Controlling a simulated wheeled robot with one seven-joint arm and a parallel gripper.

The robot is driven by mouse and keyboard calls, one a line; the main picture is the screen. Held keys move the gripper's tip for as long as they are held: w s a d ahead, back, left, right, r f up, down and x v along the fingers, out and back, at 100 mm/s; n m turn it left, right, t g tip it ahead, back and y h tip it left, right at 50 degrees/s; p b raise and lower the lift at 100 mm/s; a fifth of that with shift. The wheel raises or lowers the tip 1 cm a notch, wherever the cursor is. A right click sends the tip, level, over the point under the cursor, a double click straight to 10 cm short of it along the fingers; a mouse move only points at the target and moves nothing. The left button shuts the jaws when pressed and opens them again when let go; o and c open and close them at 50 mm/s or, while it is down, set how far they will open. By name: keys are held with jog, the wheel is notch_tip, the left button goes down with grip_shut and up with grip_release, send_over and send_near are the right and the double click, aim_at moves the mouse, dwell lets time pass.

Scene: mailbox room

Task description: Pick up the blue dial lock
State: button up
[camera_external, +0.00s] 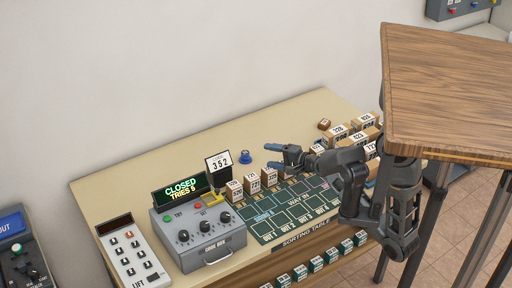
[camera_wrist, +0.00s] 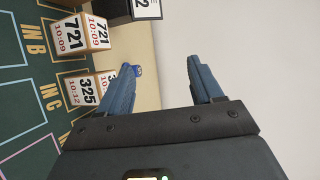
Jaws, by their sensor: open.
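In the wrist view the lock (camera_wrist: 138,70) shows small and partly hidden, beyond the tip of the left finger. The open fingers (camera_wrist: 160,64) have only bare tabletop and wall between them.
Numbered boxes (camera_external: 252,182) stand close in front of my gripper, and several more (camera_external: 338,132) stand at right. A grey control box (camera_external: 198,232) sits farther left. The tabletop behind the lock is clear. A wooden table (camera_external: 450,90) fills the right foreground.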

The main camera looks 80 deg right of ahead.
jog(key=w+d+m+g+y+b, duration=0.1)
jog(key=w+d+m+y, duration=0.15)
jog(key=d+m, duration=0.4)
jog(key=w+d+m+y, duration=0.2)
jog(key=d+m+y, duration=0.2)
jog(key=d+m, duration=0.3)
jog(key=n, duration=0.1)
send_near(248, 152)
jog(key=shift+w+a, duration=0.25)
jog(key=shift+w, duration=0.65)
jog(key=shift+w+f, duration=0.15)
jog(key=shift+f, duration=0.2)
jog(key=shift+x, duration=3.55)
jog(key=c, duration=1.2)
